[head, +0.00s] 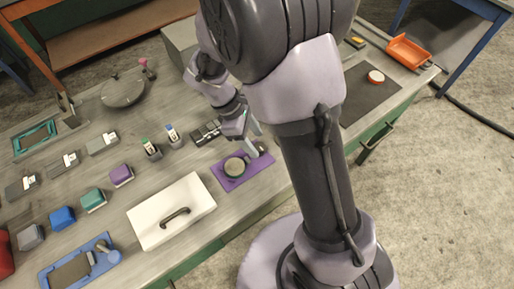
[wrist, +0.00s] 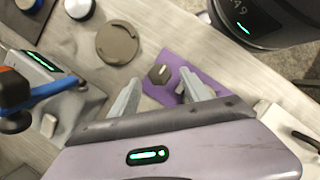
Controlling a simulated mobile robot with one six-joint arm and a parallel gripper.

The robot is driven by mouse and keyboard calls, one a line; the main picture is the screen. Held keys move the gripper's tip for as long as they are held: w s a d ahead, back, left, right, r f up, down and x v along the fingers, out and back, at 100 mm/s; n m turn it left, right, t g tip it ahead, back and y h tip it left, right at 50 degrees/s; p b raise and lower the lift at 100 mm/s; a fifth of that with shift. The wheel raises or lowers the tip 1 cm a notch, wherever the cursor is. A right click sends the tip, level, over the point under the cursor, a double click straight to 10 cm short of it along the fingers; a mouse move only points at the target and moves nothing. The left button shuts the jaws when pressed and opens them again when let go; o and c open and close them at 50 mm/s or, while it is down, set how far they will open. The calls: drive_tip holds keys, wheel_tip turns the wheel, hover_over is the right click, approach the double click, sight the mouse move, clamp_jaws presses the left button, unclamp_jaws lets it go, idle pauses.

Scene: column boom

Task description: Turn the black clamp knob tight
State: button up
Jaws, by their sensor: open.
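In the wrist view the black clamp knob (wrist: 159,74) is faceted, with a pale mark on its top. It stands at the purple mat (wrist: 178,62). My gripper (wrist: 159,79) is open, with one finger on either side of the knob in the picture. No contact shows, and the height gap cannot be told. In the head view my gripper (head: 255,142) is over the far right part of the purple mat (head: 229,186). A dark-rimmed round piece (head: 236,167) sits on that mat. My arm and fingers partly hide the knob's surroundings there.
A white box with a black handle (head: 160,216) stands left of the mat. A black keypad-like block (head: 206,133) and small bottles (head: 172,138) stand behind it. In the wrist view a brown disc (wrist: 117,42) lies near the knob.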

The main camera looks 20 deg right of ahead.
sight(260, 150)
drive_tip(key=x, duration=0.2)
drive_tip(key=shift+d+f+b, duration=0.15)
drive_tip(key=shift+f+b, duration=0.15)
drive_tip(key=shift+f, duration=0.05)
clamp_jaws()
